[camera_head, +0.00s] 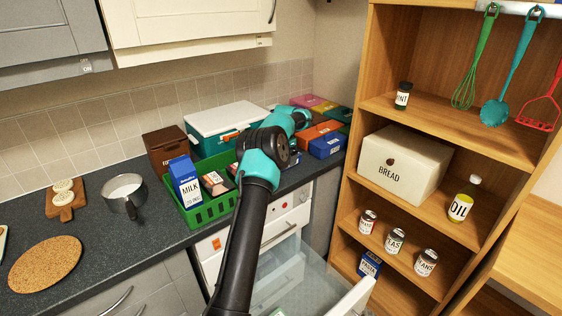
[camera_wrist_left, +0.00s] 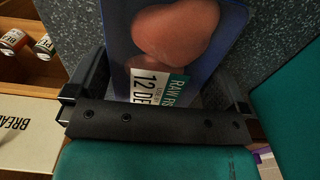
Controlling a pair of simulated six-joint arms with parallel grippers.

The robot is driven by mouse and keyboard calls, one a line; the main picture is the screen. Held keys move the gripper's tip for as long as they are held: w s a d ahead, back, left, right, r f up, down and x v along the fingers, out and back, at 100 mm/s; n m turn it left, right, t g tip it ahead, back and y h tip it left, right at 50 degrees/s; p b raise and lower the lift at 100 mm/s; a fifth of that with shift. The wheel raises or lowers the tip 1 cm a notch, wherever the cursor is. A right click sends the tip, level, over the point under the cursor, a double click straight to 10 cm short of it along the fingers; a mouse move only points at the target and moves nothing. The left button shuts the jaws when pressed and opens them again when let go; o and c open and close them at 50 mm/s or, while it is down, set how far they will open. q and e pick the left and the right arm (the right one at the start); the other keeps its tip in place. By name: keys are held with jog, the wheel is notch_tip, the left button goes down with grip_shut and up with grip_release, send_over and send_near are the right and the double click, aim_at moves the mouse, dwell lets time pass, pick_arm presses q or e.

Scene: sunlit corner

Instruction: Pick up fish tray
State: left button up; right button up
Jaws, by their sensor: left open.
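The fish tray (camera_wrist_left: 128,45) is a shallow blue tray with pinkish fish under a white and green label reading RAW and 12 DE. It lies on the dark speckled counter in the left wrist view. My left gripper (camera_wrist_left: 164,82) is open, one dark finger on each side of the tray. Whether either finger touches it I cannot tell. In the head view my left arm reaches across to the counter's back, and its joints hide the fingers. A small blue and white patch (camera_head: 294,157) beside the arm may be the tray. My right gripper is not in view.
A green crate (camera_head: 207,210) with a milk carton (camera_head: 185,186) stands left of the arm. Behind are a white and teal cooler (camera_head: 222,117) and coloured boxes (camera_head: 316,133). Right is a wooden shelf with a bread bin (camera_head: 402,168). An open drawer (camera_head: 310,278) lies below the arm.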

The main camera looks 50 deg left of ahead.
pick_arm(q)
jog(key=shift+f, duration=1.15)
jog(key=c, duration=0.8)
jog(key=shift+r, duration=0.15)
notch_tip(320, 180, up, 10)
jog(key=shift+f, duration=0.1)
